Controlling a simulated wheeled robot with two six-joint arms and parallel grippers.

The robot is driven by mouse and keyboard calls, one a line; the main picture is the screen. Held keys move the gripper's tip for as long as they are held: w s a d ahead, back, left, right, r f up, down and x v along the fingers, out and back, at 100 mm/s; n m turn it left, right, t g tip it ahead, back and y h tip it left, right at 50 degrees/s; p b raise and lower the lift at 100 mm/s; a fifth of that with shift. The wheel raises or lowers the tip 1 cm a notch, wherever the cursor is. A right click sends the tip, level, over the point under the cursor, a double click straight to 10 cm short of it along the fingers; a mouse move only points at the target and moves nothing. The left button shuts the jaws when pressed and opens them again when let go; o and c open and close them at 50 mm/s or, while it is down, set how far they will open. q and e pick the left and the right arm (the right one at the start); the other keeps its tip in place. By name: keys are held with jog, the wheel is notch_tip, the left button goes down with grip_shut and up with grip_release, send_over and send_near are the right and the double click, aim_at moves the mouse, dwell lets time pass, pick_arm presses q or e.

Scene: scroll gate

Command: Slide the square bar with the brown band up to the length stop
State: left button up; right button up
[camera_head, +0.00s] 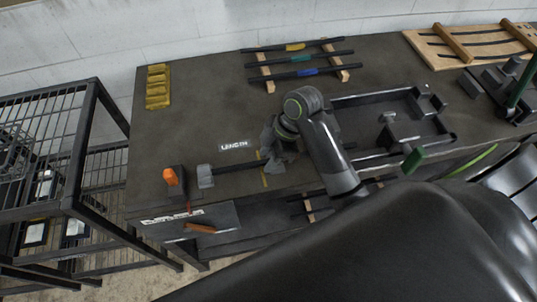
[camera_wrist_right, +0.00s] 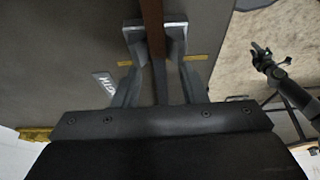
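The square bar (camera_head: 236,166) lies dark and level on the bench; its left end appears to meet a grey block (camera_head: 205,176), apparently the length stop. A small gap there would be hard to see. My right gripper (camera_head: 272,160) is over the bar's right part, at a yellow line on the bench. In the right wrist view the gripper (camera_wrist_right: 155,38) has its fingers against both sides of the bar, at a brown stretch (camera_wrist_right: 153,20). The brown band is hidden in the head view. A small dark gripper (camera_wrist_right: 262,50), seemingly my left, shows in the wrist view.
A label (camera_head: 237,145) lies behind the bar. An orange-topped tool (camera_head: 172,178) stands left of the block. Yellow pieces (camera_head: 157,87) sit at the back left. Several banded bars (camera_head: 295,58) rest at the back. A black tray (camera_head: 390,100) lies right of my right arm.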

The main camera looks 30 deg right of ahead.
aim_at(249, 164)
jog(key=shift+c, duration=0.5)
grip_shut()
pick_arm(q)
jog(key=shift+d, duration=0.15)
pick_arm(e)
jog(key=shift+a, duration=0.25)
jog(key=shift+a, duration=0.4)
jog(key=shift+w+a, duration=0.2)
jog(key=shift+a, duration=0.3)
jog(key=shift+w+a, duration=0.2)
jog(key=shift+a, duration=0.3)
jog(key=shift+w+a, duration=0.15)
jog(key=shift+a, duration=0.3)
pick_arm(q)
jog(key=shift+s+a+f, duration=0.1)
jog(key=shift+a, duration=0.2)
jog(key=shift+d, duration=0.1)
